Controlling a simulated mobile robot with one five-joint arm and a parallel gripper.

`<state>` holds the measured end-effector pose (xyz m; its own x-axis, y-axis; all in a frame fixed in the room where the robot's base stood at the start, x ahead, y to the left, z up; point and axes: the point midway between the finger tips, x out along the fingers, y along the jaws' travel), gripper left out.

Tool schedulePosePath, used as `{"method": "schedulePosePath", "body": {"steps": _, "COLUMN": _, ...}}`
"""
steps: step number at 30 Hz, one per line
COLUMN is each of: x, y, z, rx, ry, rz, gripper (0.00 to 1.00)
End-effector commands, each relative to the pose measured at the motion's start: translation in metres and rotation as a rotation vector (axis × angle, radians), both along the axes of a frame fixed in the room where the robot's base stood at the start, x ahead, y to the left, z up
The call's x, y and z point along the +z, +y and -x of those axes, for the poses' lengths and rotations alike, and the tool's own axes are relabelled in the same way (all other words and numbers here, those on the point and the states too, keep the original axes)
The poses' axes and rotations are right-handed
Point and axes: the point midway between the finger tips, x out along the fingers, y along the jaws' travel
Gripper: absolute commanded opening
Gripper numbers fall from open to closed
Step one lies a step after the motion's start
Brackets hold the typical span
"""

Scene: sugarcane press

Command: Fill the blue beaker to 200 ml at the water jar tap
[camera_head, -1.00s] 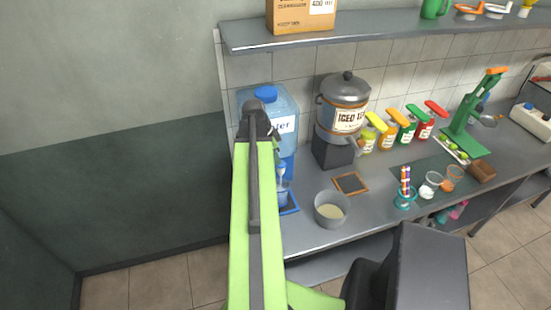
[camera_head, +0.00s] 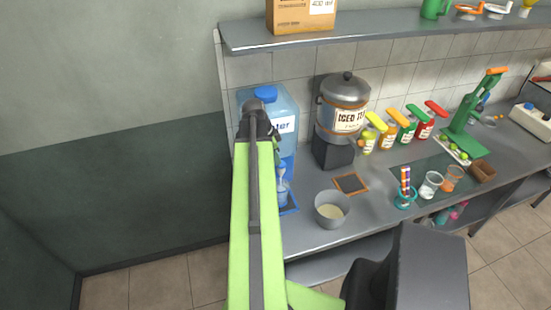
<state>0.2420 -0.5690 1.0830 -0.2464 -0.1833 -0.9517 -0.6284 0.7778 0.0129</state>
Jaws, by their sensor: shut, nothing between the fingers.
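The water jar (camera_head: 283,103), pale blue with a blue cap and a "water" label, stands at the left end of the counter. The blue beaker (camera_head: 283,194) is below its tap area on a blue-edged mat (camera_head: 292,209), partly hidden by my arm. The beaker looks clear bluish; its water level and scale are too small to read. The tap is mostly hidden behind my arm. My gripper (camera_head: 272,133) is at the jar's front, above the beaker, shut and empty; its fingertips are largely hidden by my green arm.
A grey bowl (camera_head: 331,210) with pale contents stands right of the beaker, and a wood-framed dark mat (camera_head: 350,184) lies behind it. The iced tea dispenser (camera_head: 342,112) stands right of the jar. A teal holder (camera_head: 405,198) and cups stand farther right. A shelf (camera_head: 380,24) hangs above.

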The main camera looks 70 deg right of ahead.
Motion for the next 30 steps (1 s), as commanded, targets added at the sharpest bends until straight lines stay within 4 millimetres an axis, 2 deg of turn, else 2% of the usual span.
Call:
{"method": "schedulePosePath", "body": {"steps": 4, "x": 0.010, "y": -0.002, "z": 0.001, "rx": 0.000, "ry": 0.001, "rz": 0.008, "gripper": 0.00}}
{"method": "schedulePosePath", "body": {"steps": 8, "x": 0.031, "y": 0.001, "z": -0.002, "rx": 0.002, "ry": 0.001, "rz": 0.008, "gripper": 0.00}}
{"method": "schedulePosePath", "body": {"steps": 21, "x": 0.128, "y": 0.019, "z": -0.022, "rx": 0.002, "ry": 0.000, "rz": 0.007, "gripper": 0.00}}
{"method": "schedulePosePath", "body": {"steps": 25, "x": 0.139, "y": 0.023, "z": -0.027, "rx": 0.003, "ry": 0.000, "rz": 0.006, "gripper": 0.00}}
{"method": "schedulePosePath", "body": {"steps": 30, "x": 0.138, "y": 0.024, "z": -0.029, "rx": 0.003, "ry": 0.000, "rz": 0.006, "gripper": 0.00}}
